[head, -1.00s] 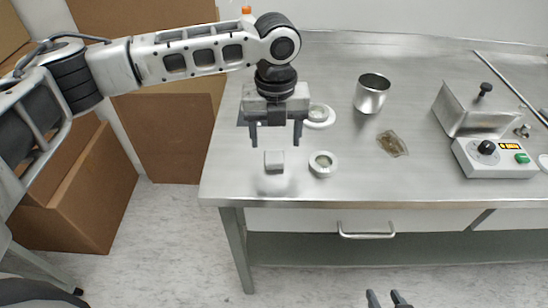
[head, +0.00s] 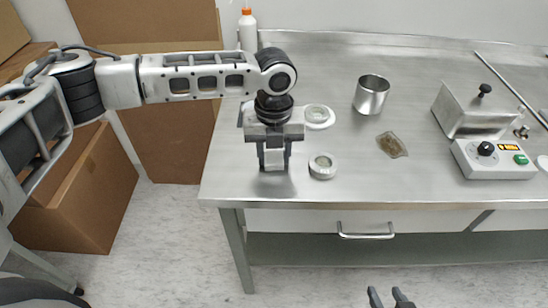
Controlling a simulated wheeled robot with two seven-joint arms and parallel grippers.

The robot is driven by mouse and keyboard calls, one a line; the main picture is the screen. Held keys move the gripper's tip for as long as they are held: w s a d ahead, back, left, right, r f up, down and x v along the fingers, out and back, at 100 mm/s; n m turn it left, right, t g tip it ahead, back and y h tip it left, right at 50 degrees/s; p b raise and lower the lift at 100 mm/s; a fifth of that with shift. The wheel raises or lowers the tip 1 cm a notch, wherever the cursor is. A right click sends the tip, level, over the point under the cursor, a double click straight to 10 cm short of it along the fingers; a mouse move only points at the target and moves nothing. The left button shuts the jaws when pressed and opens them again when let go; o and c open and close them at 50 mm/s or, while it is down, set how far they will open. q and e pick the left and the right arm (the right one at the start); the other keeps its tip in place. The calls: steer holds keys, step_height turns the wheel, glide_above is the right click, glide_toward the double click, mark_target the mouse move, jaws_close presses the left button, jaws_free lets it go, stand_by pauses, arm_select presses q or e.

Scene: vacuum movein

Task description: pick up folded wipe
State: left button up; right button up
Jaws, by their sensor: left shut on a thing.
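The folded wipe (head: 273,160) is a small whitish block near the front left of the steel table. My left gripper (head: 274,168) points down over it, with one finger on each side, shut on the wipe. The wipe is partly hidden by the gripper, and I cannot tell whether it still touches the table. My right gripper (head: 390,298) shows only its two fingertips at the bottom edge, apart and empty, in front of the table.
Behind are another round dish (head: 319,117), a steel cup (head: 371,94), a small bag (head: 392,145) and a bottle (head: 248,30). A sealing device (head: 493,158) stands right. The front middle of the table (head: 400,182) is clear.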

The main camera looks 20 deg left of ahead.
arm_select(q)
steer(key=shift+r, duration=0.15)
steer(key=shift+r, duration=0.25)
step_height(320, 180, up, 2)
steer(key=s+d+r+b, duration=0.1)
steer(key=s+d+r, duration=0.5)
steer(key=d+r, duration=0.4)
steer(key=d, duration=0.2)
steer(key=shift+d+r, duration=0.15)
steer(key=shift+d, duration=0.2)
